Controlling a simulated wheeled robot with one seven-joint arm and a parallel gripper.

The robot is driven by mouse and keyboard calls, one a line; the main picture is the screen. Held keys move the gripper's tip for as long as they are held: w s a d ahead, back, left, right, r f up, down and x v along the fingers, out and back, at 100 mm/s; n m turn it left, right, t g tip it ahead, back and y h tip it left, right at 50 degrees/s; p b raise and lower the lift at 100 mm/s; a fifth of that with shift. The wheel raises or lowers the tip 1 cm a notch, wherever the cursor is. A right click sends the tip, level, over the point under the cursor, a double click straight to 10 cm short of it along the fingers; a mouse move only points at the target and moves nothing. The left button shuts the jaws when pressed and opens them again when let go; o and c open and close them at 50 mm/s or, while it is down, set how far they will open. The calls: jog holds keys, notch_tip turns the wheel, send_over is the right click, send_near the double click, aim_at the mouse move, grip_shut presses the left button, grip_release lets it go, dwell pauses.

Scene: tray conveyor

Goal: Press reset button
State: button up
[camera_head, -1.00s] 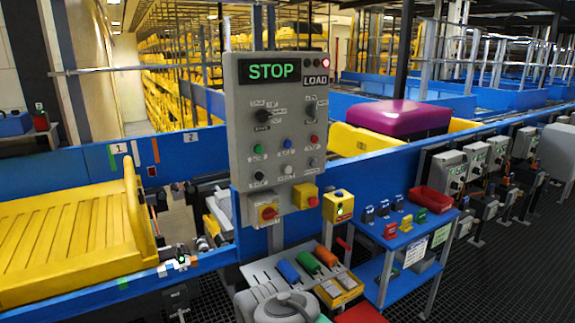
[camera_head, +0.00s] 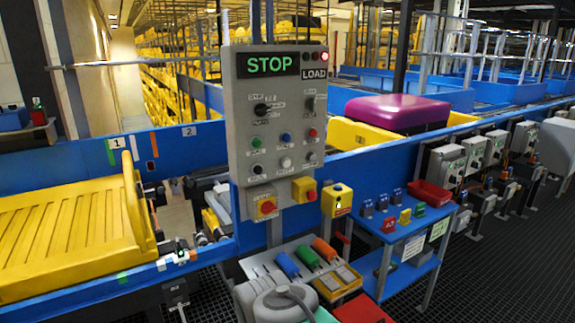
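A grey control panel (camera_head: 240,105) stands upright at the centre, with a lit green STOP display (camera_head: 271,64) and a LOAD label (camera_head: 314,73) at its top. Below two black selector knobs are a green button (camera_head: 257,142), a blue button (camera_head: 286,137), a red button (camera_head: 312,132), a black one (camera_head: 258,169), a white one (camera_head: 285,162) and a greyish one (camera_head: 310,156). Their small labels are too blurred to tell which is reset.
A yellow tray (camera_head: 65,235) lies on the blue conveyor at left. A purple-topped load (camera_head: 397,111) is behind the panel. A blue table (camera_head: 405,230) with small items and a red bin (camera_head: 430,196) stands at right. Dark grating floor is free at lower right.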

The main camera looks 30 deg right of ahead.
grip_shut()
dwell(1.0)
